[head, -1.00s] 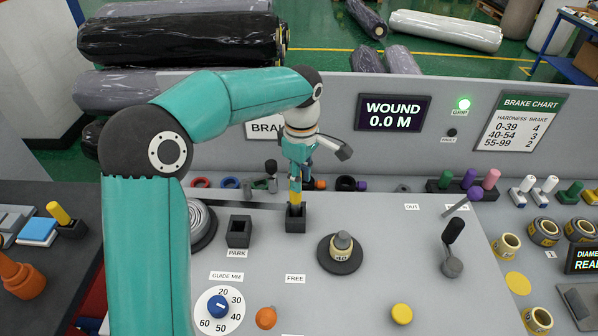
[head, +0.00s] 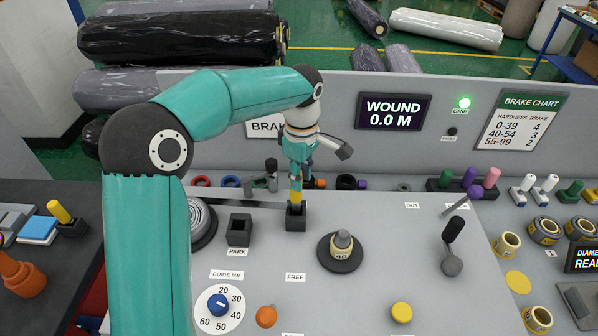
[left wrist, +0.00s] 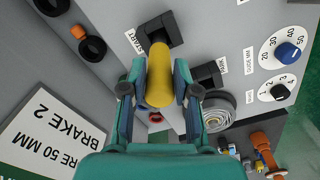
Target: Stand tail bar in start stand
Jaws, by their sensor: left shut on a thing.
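The tail bar (left wrist: 159,75) is a yellow rod. My left gripper (head: 296,183) is shut on it, with a finger on each side in the left wrist view (left wrist: 159,92). In the head view the yellow bar (head: 295,197) points down, close to upright, below the fingers. Its lower end is at the mouth of the black start stand (head: 296,221). The stand also shows beyond the bar in the left wrist view (left wrist: 158,30), beside a START label. How deep the bar's end sits is hidden. My right gripper is out of view.
An empty black PARK stand (head: 239,231) is just left of the start stand. A round dark base with a weight (head: 341,250) is to the right. A grey coil (head: 202,221) lies left. Rings and small parts line the back wall.

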